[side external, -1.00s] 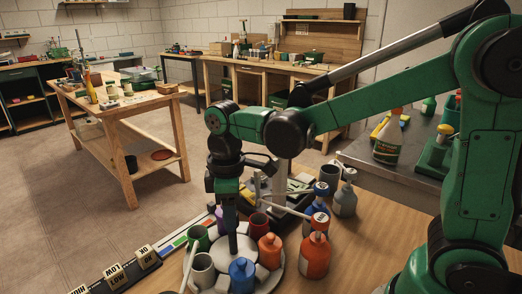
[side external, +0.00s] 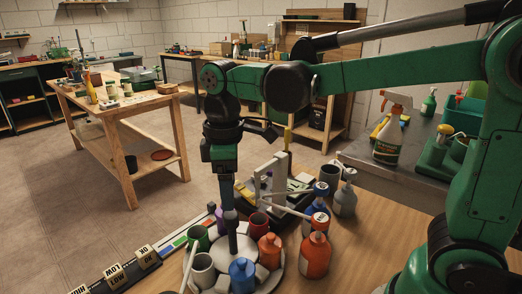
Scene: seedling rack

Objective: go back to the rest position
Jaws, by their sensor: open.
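My gripper (side external: 229,208) points straight down above the round grey turntable (side external: 207,272), close over its dark centre post (side external: 232,240). From this side the fingers overlap into one narrow shape, so the gap between them is hidden. I see nothing held in it. My wrist is upright above it, and my forearm reaches in from the right. Cups and bottles stand around the turntable, among them an orange bottle (side external: 270,248), a blue bottle (side external: 242,275) and a grey cup (side external: 203,268).
Right of the turntable stand a larger orange spray bottle (side external: 315,256) and a grey bottle (side external: 344,200). A dark tray with a pale upright frame (side external: 272,185) is behind. Lettered blocks (side external: 117,274) sit at front left. The air above is clear.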

